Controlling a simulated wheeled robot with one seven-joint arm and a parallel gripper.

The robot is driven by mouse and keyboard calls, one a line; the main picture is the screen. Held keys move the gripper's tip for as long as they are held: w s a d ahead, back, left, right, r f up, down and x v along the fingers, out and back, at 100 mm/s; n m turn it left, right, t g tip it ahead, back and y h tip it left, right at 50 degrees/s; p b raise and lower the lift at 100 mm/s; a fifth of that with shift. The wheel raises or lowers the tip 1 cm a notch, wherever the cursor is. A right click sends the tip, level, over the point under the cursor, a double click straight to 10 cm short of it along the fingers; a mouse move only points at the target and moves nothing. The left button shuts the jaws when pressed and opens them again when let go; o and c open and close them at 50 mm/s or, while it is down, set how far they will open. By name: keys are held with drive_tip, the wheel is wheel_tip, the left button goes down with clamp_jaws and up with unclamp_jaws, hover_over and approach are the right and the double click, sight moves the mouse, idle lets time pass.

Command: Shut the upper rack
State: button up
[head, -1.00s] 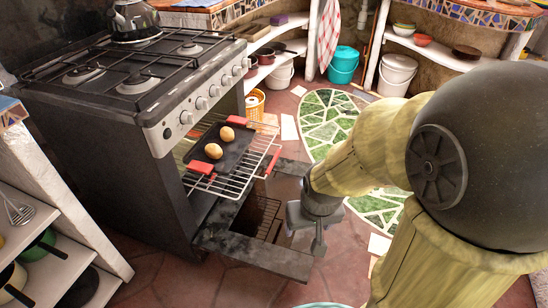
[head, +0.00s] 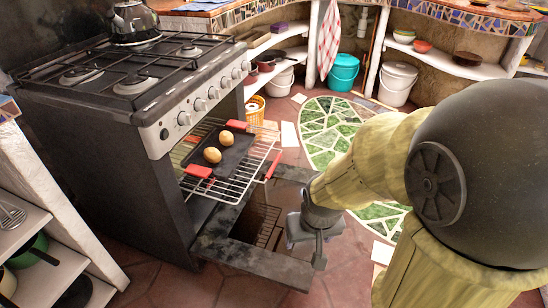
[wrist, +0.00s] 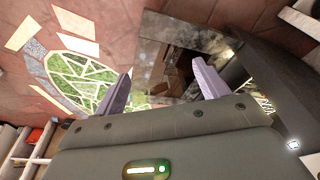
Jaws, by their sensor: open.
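The upper rack (head: 256,178) is a wire oven rack pulled out of the stove (head: 158,185). It bears a dark tray (head: 231,151) with red handles and two round brown items (head: 224,147) that look like bread or potatoes.
A kettle (head: 133,20) stands on the stove top. Open shelves (head: 50,240) stand close at the left. A teal bucket (head: 343,70) and a white bucket (head: 396,84) are at the back. Tiled floor with a green mosaic (head: 335,120) is free to the right.

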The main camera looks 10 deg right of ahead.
drive_tip(key=c, duration=0.3)
drive_tip(key=shift+r+p, duration=0.45)
drive_tip(key=c, duration=0.4)
drive_tip(key=p+v, duration=0.3)
drive_tip(key=w+p+v, duration=0.1)
drive_tip(key=p+v, duration=0.1)
drive_tip(key=p, duration=0.1)
drive_tip(key=shift+w+d+r, duration=0.1)
drive_tip(key=shift+d+r, duration=0.05)
drive_tip(key=shift+r, duration=0.35)
clamp_jaws()
drive_tip(key=shift+f, duration=0.15)
